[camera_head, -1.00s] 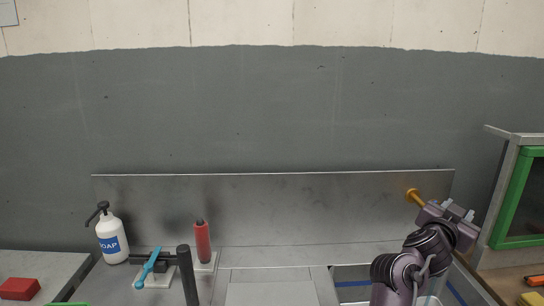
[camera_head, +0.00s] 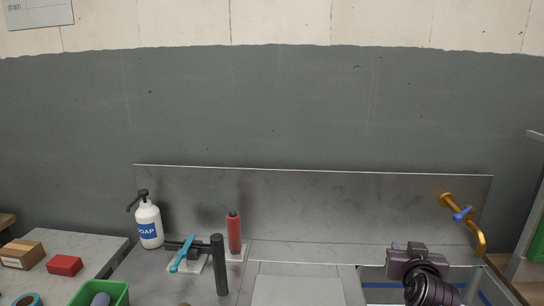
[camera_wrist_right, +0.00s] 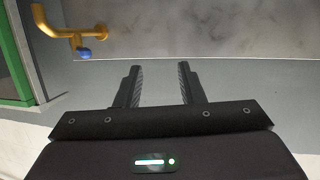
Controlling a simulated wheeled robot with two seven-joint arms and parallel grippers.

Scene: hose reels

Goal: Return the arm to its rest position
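My right gripper (camera_head: 413,250) is low at the right of the head view, over the sink basin (camera_head: 378,285), its fingers hidden from there. In the right wrist view its two dark fingers (camera_wrist_right: 158,84) are apart with nothing between them. A yellow tap (camera_head: 477,228) with a blue handle (camera_head: 462,214) sticks out from the metal back panel, to the right of the gripper and apart from it. The tap also shows at the upper left of the right wrist view (camera_wrist_right: 73,36). My left gripper is not in view.
A green bin (camera_head: 119,292), red block (camera_head: 65,265) and cardboard box (camera_head: 22,254) are further left.

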